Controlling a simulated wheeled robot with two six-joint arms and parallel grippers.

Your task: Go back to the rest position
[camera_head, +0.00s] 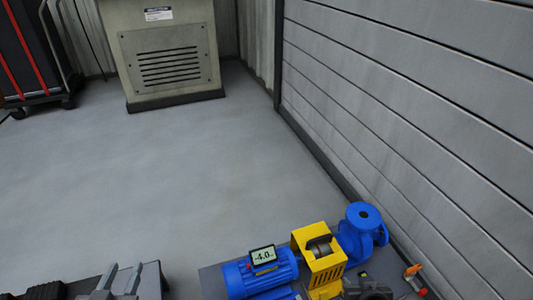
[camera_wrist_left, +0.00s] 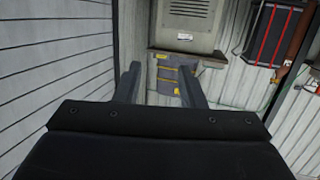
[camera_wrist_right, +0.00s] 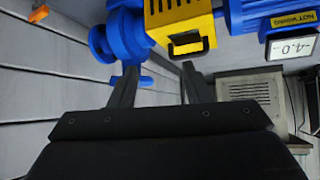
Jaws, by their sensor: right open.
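My left gripper (camera_wrist_left: 160,76) is open in the left wrist view, its two grey fingers apart with nothing held between them. A two-pronged grey shape at the bottom left of the head view appears to be this gripper (camera_head: 121,276). My right gripper (camera_wrist_right: 155,76) is open and empty in the right wrist view, with the blue and yellow pump set beyond its fingertips.
A blue motor (camera_head: 258,276) with a -4.0 display (camera_head: 263,255), yellow guard (camera_head: 319,254) and blue pump (camera_head: 361,231) stand at bottom right, near the panelled wall (camera_head: 410,110). A grey cabinet (camera_head: 170,60) and wheeled cart (camera_head: 32,50) stand behind. The middle floor is clear.

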